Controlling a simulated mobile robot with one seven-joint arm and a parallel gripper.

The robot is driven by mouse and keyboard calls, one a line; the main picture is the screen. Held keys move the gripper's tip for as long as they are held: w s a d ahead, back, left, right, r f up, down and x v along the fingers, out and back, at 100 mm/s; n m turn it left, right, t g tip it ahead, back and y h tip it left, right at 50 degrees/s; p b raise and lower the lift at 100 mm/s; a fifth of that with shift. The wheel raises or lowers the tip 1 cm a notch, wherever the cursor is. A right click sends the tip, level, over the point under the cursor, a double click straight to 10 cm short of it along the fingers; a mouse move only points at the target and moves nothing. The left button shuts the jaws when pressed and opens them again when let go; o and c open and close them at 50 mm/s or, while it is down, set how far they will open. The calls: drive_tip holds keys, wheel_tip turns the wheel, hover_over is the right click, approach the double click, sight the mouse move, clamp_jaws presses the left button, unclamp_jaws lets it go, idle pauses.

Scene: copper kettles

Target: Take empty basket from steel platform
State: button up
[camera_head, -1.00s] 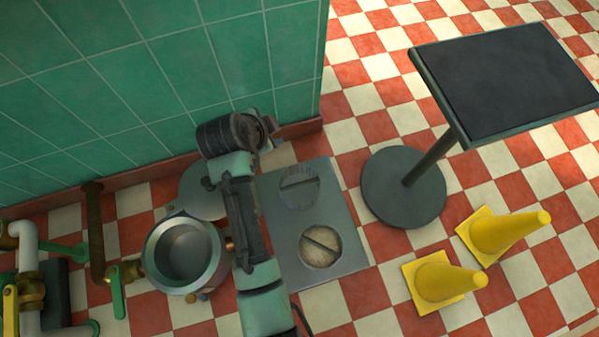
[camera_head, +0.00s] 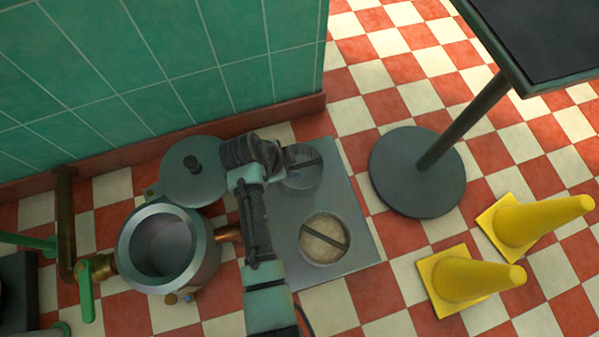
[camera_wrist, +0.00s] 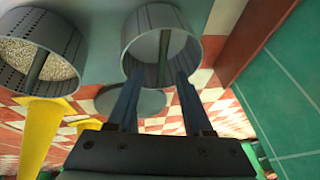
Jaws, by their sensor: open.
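The steel platform (camera_head: 350,205) lies low on the floor and holds two round baskets with a bar across each. The empty basket (camera_head: 301,182) is at its far end, partly hidden by my arm in the head view. In the wrist view this empty basket (camera_wrist: 134,62) is ahead, with a plain pale inside. My gripper (camera_wrist: 158,80) is open, with its fingertips close to the empty basket's near rim and its bar in line between them. I cannot tell whether they touch. The other basket (camera_head: 322,228) holds pale grain and also shows at the left of the wrist view (camera_wrist: 66,36).
An open metal kettle (camera_head: 124,248) with piping stands left of my arm, near a round lid (camera_head: 190,182). The tiled wall (camera_head: 170,70) is behind.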

sight(299, 166)
drive_tip(key=shift+b+x, duration=2.8)
drive_tip(key=shift+b, duration=0.05)
drive_tip(key=shift+w+r, duration=0.1)
drive_tip(key=shift+w, duration=0.05)
clamp_jaws()
drive_tip(key=shift+a, duration=0.1)
